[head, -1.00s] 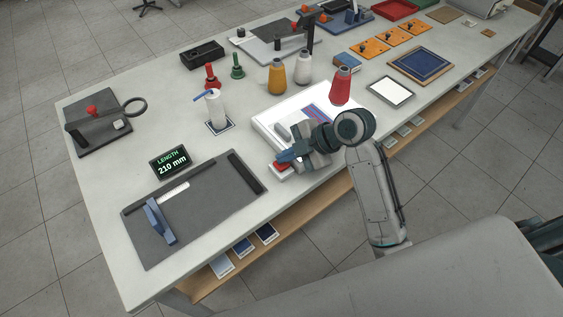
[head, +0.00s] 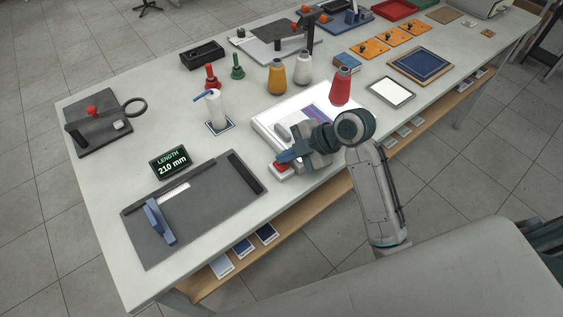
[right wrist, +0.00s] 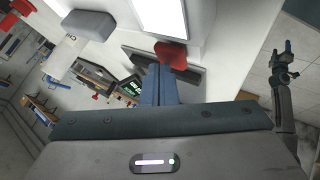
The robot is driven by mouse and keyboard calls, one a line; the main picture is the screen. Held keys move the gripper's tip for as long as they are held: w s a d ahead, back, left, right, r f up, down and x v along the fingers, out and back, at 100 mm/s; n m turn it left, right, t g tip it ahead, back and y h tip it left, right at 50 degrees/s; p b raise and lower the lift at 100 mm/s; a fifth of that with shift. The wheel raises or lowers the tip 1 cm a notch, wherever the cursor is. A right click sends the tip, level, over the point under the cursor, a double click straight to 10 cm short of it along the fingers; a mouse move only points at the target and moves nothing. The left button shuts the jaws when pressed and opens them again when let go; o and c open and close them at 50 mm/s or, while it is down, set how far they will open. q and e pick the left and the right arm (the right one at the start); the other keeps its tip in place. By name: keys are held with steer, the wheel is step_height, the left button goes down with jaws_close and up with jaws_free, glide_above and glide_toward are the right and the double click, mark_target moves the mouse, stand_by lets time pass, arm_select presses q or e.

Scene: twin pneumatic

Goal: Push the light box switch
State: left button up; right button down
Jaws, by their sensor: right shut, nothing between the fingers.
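The light box (head: 262,124) is a white box with a bright panel near the table's front edge. Its red switch (head: 281,168) is at the near corner and also shows in the right wrist view (right wrist: 171,54). My right gripper (head: 287,157) is shut and empty, with its blue fingertips right at the switch. In the right wrist view the fingertips (right wrist: 158,72) overlap the switch's near edge; I cannot tell whether they touch it. A dark jaw-like part (right wrist: 286,68), seemingly of my left arm, shows at the right of that view, too small to read.
A grey object (head: 282,132) lies on the light box. A red cone spool (head: 341,86) stands behind it. A length display (head: 170,162) reading 210 mm and a dark measuring board (head: 205,222) are to the left.

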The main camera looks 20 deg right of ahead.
steer(key=shift+f, duration=0.2)
stand_by(0.4)
steer(key=shift+f, duration=0.25)
stand_by(0.3)
steer(key=shift+r, duration=0.3)
step_height(320, 180, up, 6)
steer(key=p, duration=0.5)
steer(key=shift+r, duration=0.15)
stand_by(0.4)
